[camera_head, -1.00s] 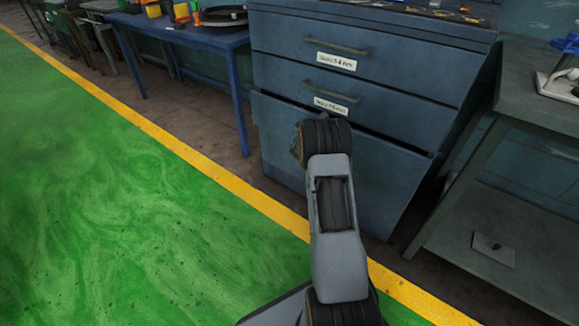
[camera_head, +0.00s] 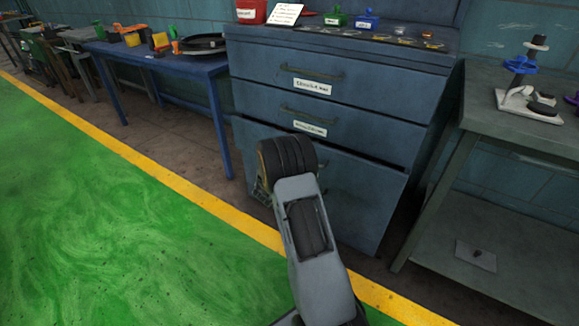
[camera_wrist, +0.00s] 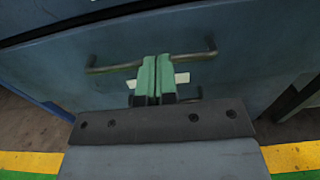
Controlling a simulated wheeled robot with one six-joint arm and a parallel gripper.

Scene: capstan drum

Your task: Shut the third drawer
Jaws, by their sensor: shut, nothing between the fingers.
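The blue cabinet has three drawers. The third drawer (camera_head: 350,205), the tall bottom one, stands a little out, with a dark gap along its top edge below the second drawer (camera_head: 370,130). In the wrist view, the third drawer's front (camera_wrist: 250,75) fills most of the picture, with a bar handle (camera_wrist: 110,68) and a pale label (camera_wrist: 181,78) partly hidden behind the fingers. My gripper (camera_wrist: 155,80) has its green fingers together and empty, in front of the handle's middle. I cannot tell whether they touch it. In the head view my arm hides the fingers.
The top drawer (camera_head: 390,100) looks shut. A blue table (camera_head: 205,68) with tools and a dark pan stands left. A grey bench (camera_head: 470,115) with a lower shelf stands close on the right. Open green floor (camera_head: 90,220) with a yellow line lies in front.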

